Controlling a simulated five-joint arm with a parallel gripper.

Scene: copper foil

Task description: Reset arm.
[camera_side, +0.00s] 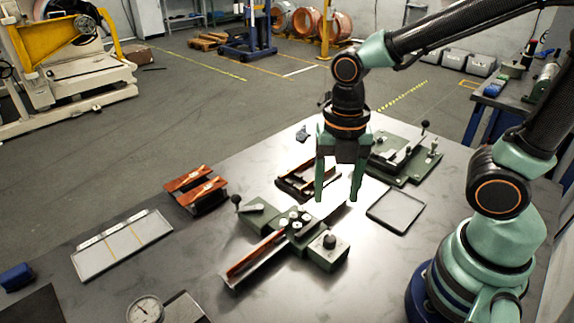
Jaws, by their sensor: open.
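My gripper (338,190) has two green fingers pointing down, apart and with nothing between them. It hangs above the middle of the table, over the area between the green fixture and the rectangular tray. The green clamp fixture (292,228) with black knobs stands on the table in front of it, and a copper-coloured strip (256,254) lies along its channel. My arm reaches in from the right, bent at the elbow. Whether the fingertips are over or behind the fixture's far end is hard to tell.
The grey table (190,255) also holds a copper-coloured rack (196,189), a dark tray with copper pieces (296,186), a second green fixture (405,160), an empty shallow tray (396,209), a pale marked plate (122,245), a dial gauge (145,309) and a blue block (16,277).

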